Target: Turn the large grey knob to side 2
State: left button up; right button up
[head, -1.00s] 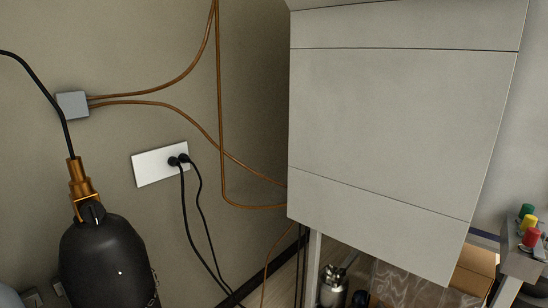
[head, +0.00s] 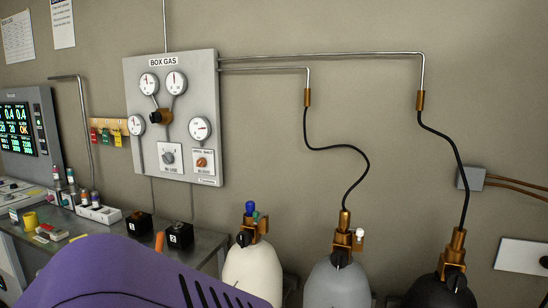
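The large grey knob (head: 168,157) is on the lower middle of the grey BOX GAS panel (head: 206,100), above the label IN USE. It is small in the head view, and I cannot read its side marks or tell which side it points to. To its right is a small orange-brown knob (head: 202,162) on a white plate. Neither of my grippers is in view, and nothing of mine is seen touching the panel.
A bench (head: 205,240) with two black boxes stands below the panel. Cream (head: 252,276), grey (head: 337,285) and black (head: 441,292) gas cylinders stand to the right. A purple slotted surface (head: 130,275) that I cannot identify fills the lower left foreground.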

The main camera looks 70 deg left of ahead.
aim_at(168, 159)
jog(key=u, duration=2.95)
